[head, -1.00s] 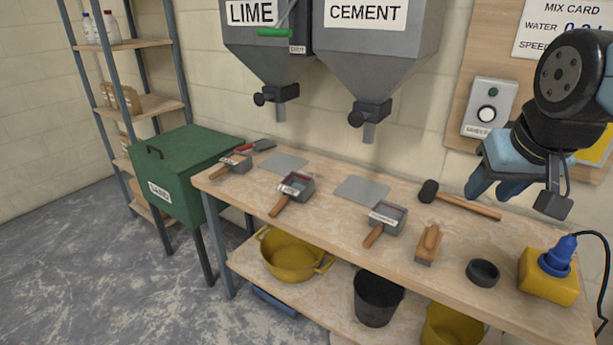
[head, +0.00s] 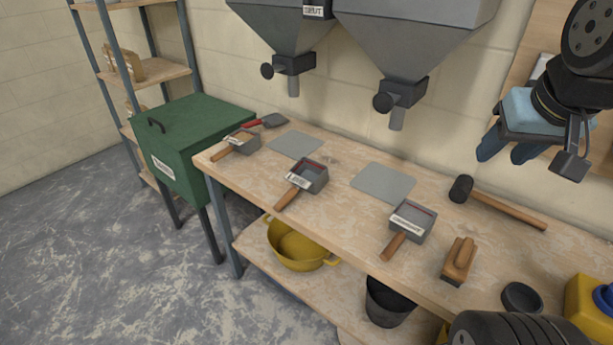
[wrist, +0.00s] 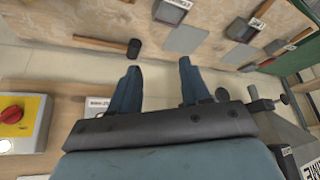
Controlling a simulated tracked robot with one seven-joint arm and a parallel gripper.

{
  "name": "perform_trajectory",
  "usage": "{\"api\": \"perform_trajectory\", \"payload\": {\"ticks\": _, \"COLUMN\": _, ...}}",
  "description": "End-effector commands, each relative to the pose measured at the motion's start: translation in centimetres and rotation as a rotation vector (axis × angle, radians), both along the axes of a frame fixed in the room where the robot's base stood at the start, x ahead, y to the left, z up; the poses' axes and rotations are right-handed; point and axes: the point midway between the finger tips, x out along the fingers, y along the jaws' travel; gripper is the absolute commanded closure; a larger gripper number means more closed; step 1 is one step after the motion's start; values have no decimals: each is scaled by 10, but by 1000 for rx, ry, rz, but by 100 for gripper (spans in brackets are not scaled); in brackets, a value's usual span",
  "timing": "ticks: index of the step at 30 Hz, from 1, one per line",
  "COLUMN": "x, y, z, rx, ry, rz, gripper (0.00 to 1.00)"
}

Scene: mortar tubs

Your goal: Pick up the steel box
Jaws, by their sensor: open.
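Three small open steel boxes with wooden handles and white labels lie on the wooden bench: one at the left (head: 246,139), one in the middle (head: 316,177) and one at the right (head: 414,217). The labels are too small to read surely. The left and middle boxes show red inside edges. My gripper (head: 506,155) is open and empty, at the upper right, above the bench's back edge and apart from every box. In the wrist view, my open fingers (wrist: 158,72) show against the wall and bench edge; a box (wrist: 172,11) lies beyond them.
Grey plates (head: 383,184) lie between the boxes. A mallet (head: 461,188), a wooden float (head: 458,261), a black round dish (head: 521,298) and a yellow container (head: 580,304) occupy the right side. Hopper spouts (head: 397,118) hang over the bench back. A green bin (head: 190,135) stands left.

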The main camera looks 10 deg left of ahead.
Motion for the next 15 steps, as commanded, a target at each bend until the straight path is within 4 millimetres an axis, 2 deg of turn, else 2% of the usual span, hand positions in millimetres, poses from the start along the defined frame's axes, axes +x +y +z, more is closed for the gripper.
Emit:
{"api": "perform_trajectory", "payload": {"ticks": 3, "x": 4, "y": 1, "z": -1, "rx": -13, "ry": 15, "rz": 20, "gripper": 44}}
{"api": "perform_trajectory", "payload": {"ticks": 8, "x": 20, "y": 11, "z": -11, "rx": -85, "ry": 86, "rz": 108, "gripper": 44}}
{"api": "perform_trajectory", "payload": {"ticks": 15, "x": 59, "y": 31, "z": -35, "rx": -276, "ry": 228, "rz": 333, "gripper": 44}}
